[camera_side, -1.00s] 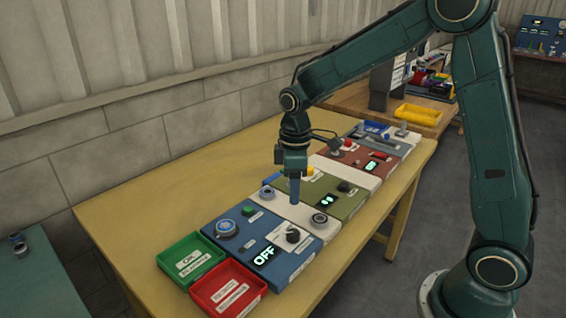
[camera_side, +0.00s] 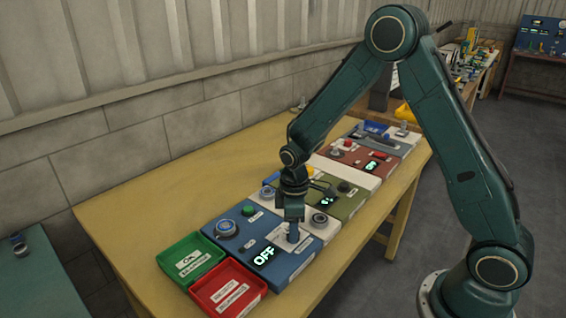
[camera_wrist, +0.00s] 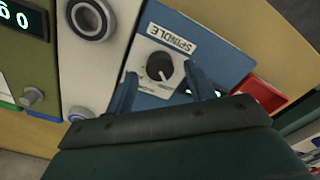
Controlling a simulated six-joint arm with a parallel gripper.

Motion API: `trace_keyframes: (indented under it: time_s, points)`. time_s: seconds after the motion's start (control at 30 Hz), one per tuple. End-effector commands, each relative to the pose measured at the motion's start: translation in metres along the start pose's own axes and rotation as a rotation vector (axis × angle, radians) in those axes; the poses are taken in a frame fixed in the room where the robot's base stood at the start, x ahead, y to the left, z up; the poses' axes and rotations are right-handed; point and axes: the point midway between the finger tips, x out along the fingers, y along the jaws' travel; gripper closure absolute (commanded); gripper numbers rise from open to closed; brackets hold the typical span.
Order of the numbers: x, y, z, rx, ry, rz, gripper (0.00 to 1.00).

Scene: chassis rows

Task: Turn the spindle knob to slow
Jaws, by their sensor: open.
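The spindle knob (camera_wrist: 159,66) is a round black knob with a pale pointer line, on a white plate on the blue chassis (camera_wrist: 197,40). A SPINDLE label (camera_wrist: 173,40) lies beside it in the wrist view. My gripper (camera_wrist: 160,92) is open, with one blue finger on each side of the knob in that view. I cannot tell whether the fingers touch it. In the side view my gripper (camera_side: 293,232) is low over the knob's plate and hides the knob. The display (camera_side: 264,256) on the blue chassis reads OFF.
A red bin (camera_side: 228,288) and a green bin (camera_side: 185,262) stand left of the blue chassis. A blue-ringed dial (camera_side: 226,228) and a green button (camera_side: 248,210) are on the same chassis. A green chassis (camera_side: 345,203) and a red one (camera_side: 362,158) stand farther along. The table's left part is bare.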

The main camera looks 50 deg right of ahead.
Motion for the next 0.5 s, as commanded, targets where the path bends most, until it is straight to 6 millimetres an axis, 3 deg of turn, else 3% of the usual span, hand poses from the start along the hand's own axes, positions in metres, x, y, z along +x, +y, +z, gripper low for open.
trace_keyframes:
  time_s: [0.2, 0.5]
  points:
    - [0.0112, -0.0003, 0.0003, 0.000, -0.001, 0.000, 0.46]
    - [0.0124, -0.0002, 0.0002, 0.000, 0.000, 0.000, 0.46]
